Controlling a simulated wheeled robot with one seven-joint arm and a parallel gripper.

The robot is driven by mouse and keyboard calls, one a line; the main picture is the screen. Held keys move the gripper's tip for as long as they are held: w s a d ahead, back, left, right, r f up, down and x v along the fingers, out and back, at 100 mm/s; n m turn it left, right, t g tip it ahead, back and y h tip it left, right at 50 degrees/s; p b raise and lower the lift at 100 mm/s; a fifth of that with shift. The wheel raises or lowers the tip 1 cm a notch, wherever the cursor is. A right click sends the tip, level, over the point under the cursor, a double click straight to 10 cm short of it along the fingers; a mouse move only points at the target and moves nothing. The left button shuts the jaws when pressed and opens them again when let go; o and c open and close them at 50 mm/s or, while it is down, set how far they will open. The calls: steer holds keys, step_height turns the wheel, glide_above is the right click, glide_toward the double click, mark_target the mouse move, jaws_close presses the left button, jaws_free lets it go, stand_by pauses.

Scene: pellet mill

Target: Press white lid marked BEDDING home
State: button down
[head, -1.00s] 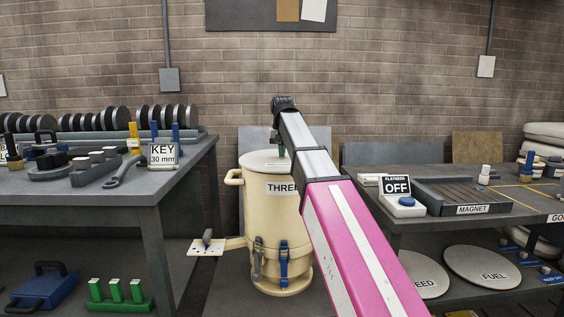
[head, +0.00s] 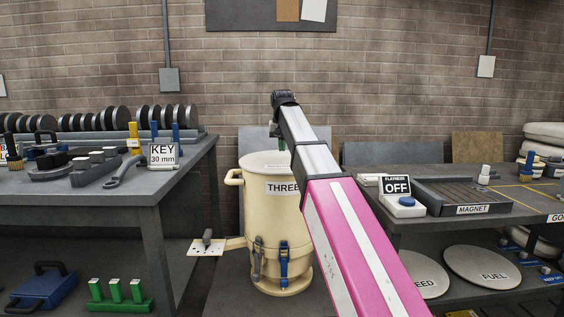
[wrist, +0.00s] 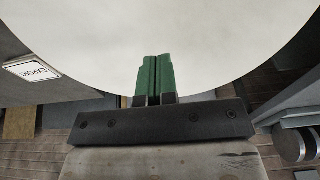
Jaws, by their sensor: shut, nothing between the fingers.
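A pale, round lid (head: 262,160) lies on top of the cream drum (head: 272,215) labelled THREE in the head view. It looks level, but I cannot tell how tightly it sits. No BEDDING lettering is readable on it. In the wrist view the white lid (wrist: 160,35) fills the upper middle as a broad blank disc. My gripper (wrist: 156,62) has green fingers that are shut together with nothing between them, over the lid's edge area in the picture. In the head view my gripper (head: 274,130) is above the lid, partly hidden by my arm.
A bench with a KEY 30 mm sign (head: 163,155) stands left of the drum. A bench with an OFF switch box (head: 398,195) and a MAGNET tray (head: 463,197) stands right. Large discs, one marked FUEL (head: 483,267), lie on its lower shelf. An EXPORT label (wrist: 32,69) shows in the wrist view.

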mark_target(282, 160)
step_height(282, 160, up, 6)
steer(key=shift+r, duration=0.15)
stand_by(0.6)
steer(key=shift+s, duration=0.1)
stand_by(0.4)
